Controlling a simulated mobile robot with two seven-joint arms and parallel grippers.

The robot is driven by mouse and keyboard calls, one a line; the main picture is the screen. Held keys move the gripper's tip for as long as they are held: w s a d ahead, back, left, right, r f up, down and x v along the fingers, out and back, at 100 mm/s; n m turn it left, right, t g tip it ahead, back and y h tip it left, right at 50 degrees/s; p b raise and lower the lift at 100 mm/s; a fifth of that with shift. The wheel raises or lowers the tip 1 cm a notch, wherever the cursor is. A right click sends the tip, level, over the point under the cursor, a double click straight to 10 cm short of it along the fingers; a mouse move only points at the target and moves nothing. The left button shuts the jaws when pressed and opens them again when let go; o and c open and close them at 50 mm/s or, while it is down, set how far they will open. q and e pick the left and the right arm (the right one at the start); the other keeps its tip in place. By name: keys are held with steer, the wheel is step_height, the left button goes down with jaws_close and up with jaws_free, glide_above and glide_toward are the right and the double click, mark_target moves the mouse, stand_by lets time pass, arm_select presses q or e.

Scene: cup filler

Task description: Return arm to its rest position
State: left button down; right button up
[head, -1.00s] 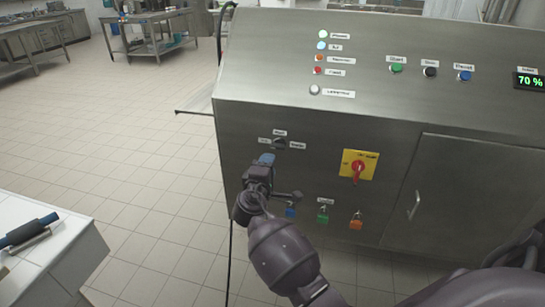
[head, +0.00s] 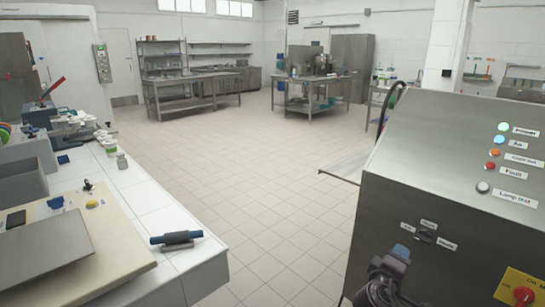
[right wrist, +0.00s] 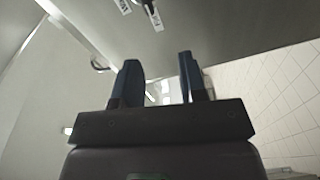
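My right gripper (head: 401,253) is at the bottom right of the head view, in front of the steel machine's front panel (head: 385,215). Its blue fingertips are just below and left of a black selector switch (head: 426,237) with small labels around it. In the right wrist view the two blue fingers (right wrist: 160,78) stand apart with nothing between them. A dark knob (right wrist: 148,4) and white labels show at the top of that view, beyond the fingertips. Most of my right arm is cut off below the head view. My left gripper is not in view.
The machine carries a column of lamps (head: 495,152) and a red-and-yellow switch (head: 522,291). A white worktop (head: 140,195) on the left holds a blue-handled tool (head: 176,238) and several small containers. Open tiled floor (head: 270,200) lies between worktop and machine.

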steer(key=s+a+f+m+t+y+p, duration=0.1)
steer(key=s+a+f+m+t+y, duration=0.1)
steer(key=s+a+f+m+y, duration=0.5)
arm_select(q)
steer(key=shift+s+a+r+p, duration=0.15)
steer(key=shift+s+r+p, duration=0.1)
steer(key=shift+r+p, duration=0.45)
arm_select(e)
steer(key=s+f+g+y, duration=0.1)
steer(key=s+f, duration=0.2)
steer(key=s, duration=0.6)
steer(key=s+f+g+y, duration=0.1)
steer(key=s+f+y, duration=0.1)
steer(key=s, duration=0.7)
steer(key=s+f+g+y, duration=0.1)
steer(key=s+f, duration=0.3)
steer(key=s, duration=0.5)
steer(key=shift+f+n+g+y, duration=0.3)
steer(key=shift+f+g+y, duration=0.05)
steer(key=shift+g+y, duration=0.05)
